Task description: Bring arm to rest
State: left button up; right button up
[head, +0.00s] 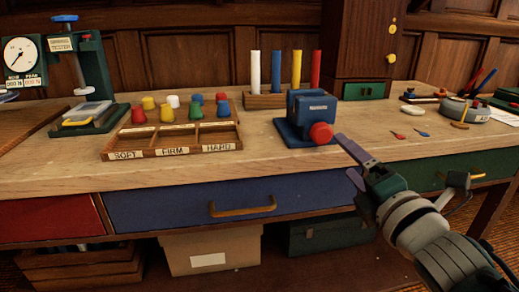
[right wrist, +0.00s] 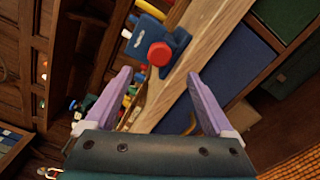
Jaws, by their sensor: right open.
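My right gripper (head: 347,157) is open and empty, held in front of the bench's front edge on the right side. In the right wrist view its two lilac fingers (right wrist: 158,76) stand wide apart with nothing between them. A blue vise-like device with a red knob (head: 321,133) sits on the bench just beyond the fingertips in the head view. The same red knob (right wrist: 160,54) shows ahead of the fingers in the right wrist view. I cannot tell the exact gap. My left gripper is not in view.
The wooden bench (head: 60,170) holds a labelled tray (head: 150,155) with coloured pegs, a rack of coloured rods (head: 265,101), and a tester (head: 95,85) at left. Drawers with handles, including a blue one (head: 160,208), line its front. A cardboard box (head: 210,240) stands below.

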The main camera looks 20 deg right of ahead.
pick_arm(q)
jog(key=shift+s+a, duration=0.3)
pick_arm(e)
jog(key=shift+s, duration=0.3)
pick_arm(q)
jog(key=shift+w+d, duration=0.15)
pick_arm(e)
jog(key=shift+w+r, duration=0.1)
jog(key=shift+w, duration=0.05)
